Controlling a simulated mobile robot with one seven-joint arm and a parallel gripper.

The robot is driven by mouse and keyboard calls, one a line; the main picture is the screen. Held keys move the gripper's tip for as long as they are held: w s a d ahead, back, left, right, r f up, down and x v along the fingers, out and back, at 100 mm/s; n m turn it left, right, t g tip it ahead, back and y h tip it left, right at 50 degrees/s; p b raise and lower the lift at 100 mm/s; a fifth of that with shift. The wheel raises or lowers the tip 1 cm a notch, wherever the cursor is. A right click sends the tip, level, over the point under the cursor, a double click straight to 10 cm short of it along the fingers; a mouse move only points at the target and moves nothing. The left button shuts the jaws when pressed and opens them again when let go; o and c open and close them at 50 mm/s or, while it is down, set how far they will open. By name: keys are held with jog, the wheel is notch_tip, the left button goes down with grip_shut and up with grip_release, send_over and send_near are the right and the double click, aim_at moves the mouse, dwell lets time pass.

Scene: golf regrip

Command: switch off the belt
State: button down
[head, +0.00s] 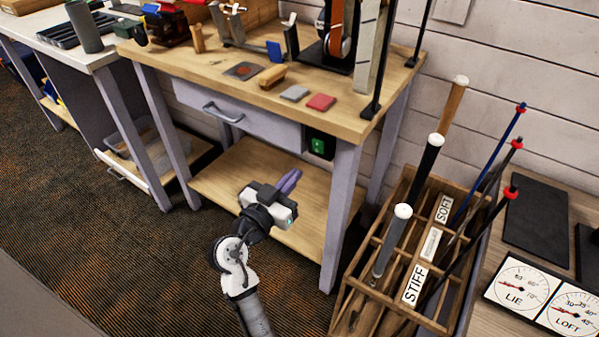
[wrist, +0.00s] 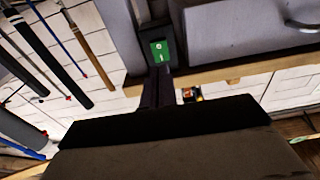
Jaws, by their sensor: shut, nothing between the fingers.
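The switch (head: 320,144) is a black box with a green face on the front of the workbench, right of the drawer and below the top's edge. It also shows in the wrist view (wrist: 160,50), just beyond my fingertips. My gripper (head: 292,178) is shut and empty, in front of the bench and lower left of the switch in the head view. Its dark fingers (wrist: 157,88) point toward the switch in the wrist view; whether they touch it I cannot tell. The belt machine (head: 370,45) stands on the bench top at its right end; whether its belt runs I cannot tell.
The bench leg (head: 340,215) stands right below the switch. The drawer handle (head: 222,113) sticks out to the left. A wooden rack (head: 355,290) of clubs and shafts stands at the right. The carpet left of my arm is clear.

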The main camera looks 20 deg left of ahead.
jog(key=s+b, duration=0.1)
jog(key=s, duration=0.5)
jog(key=shift+a+f, duration=0.35)
jog(key=shift+a, duration=0.05)
